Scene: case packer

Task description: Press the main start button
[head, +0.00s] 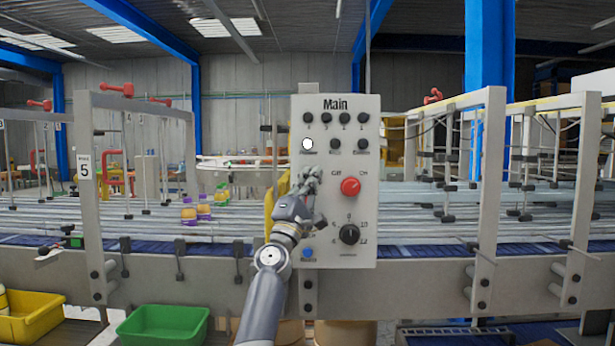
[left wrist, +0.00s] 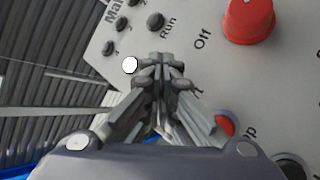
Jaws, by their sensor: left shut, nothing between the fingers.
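The light grey panel labelled "Main" (head: 335,103) stands upright in front of the conveyor. My left gripper (head: 311,178) is shut and empty, in front of the panel's left half, below a white lit round button (head: 307,144). In the left wrist view the closed fingers (left wrist: 166,62) point at the panel, with the white button (left wrist: 130,65) just to their left. A partly covered label shows beside the fingers, and any start button there is hidden behind them. A red button (left wrist: 225,125), its label ending in "op", is partly covered. I cannot tell whether the fingertips touch the panel.
A red Off/On knob (head: 350,186) and a black rotary dial (head: 349,234) are on the panel's right half. A blue button (head: 307,253) is at lower left. Small black knobs line the top. Green (head: 165,325) and yellow (head: 30,316) bins stand at lower left.

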